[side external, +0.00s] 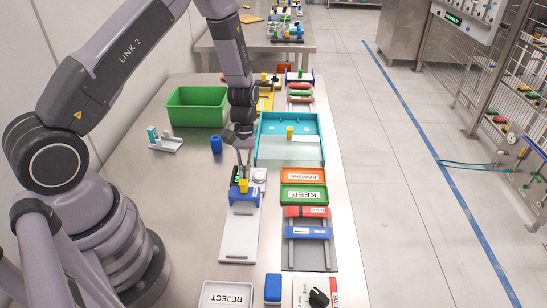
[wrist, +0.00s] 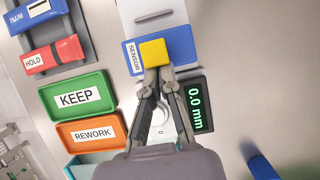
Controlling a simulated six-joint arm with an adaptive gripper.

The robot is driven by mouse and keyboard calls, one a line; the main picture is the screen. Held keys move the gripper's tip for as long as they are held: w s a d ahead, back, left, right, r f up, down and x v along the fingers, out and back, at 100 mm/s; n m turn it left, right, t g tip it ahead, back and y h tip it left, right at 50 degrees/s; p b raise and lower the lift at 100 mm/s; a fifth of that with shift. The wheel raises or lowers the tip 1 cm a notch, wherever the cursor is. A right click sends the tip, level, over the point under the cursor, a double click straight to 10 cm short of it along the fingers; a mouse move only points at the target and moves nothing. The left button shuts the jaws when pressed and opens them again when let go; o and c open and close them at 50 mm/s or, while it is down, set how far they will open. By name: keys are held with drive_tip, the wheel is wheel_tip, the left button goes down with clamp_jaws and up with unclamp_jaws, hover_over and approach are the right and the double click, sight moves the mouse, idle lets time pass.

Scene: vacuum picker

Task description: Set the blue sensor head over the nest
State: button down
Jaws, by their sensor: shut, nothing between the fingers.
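The blue sensor head (side external: 243,197) sits on a long white base (side external: 238,235), with a yellow knob (side external: 243,186) on top. In the wrist view the sensor head (wrist: 180,45) carries a SENSOR label and the yellow knob (wrist: 154,52) is close to my fingertips. My gripper (side external: 243,173) is shut and empty, pointing down right at the knob's edge; whether it touches the knob I cannot tell. In the wrist view my gripper (wrist: 158,75) partly covers a pale round part on the base, which may be the nest. That round part (side external: 260,176) shows beyond the sensor head.
A 0.0 mm display (wrist: 198,106) stands beside the base. Green KEEP (side external: 304,195) and orange REWORK (side external: 304,175) trays, a teal tray (side external: 262,150) and a slide fixture (side external: 308,250) lie to the right. A green bin (side external: 197,107) and a blue cylinder (side external: 216,145) stand left.

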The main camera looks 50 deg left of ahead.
sight(243, 183)
drive_tip(key=s+d, duration=0.7)
drive_tip(key=shift+s+d, duration=0.1)
drive_tip(key=shift+s, duration=0.05)
drive_tip(key=w+a, duration=0.3)
drive_tip(key=shift+w+a+r, duration=0.1)
drive_tip(key=shift+w+r, duration=0.1)
drive_tip(key=shift+r, duration=0.2)
drive_tip(key=v, duration=0.9)
drive_tip(key=shift+s, duration=0.15)
drive_tip(key=shift+r, duration=0.15)
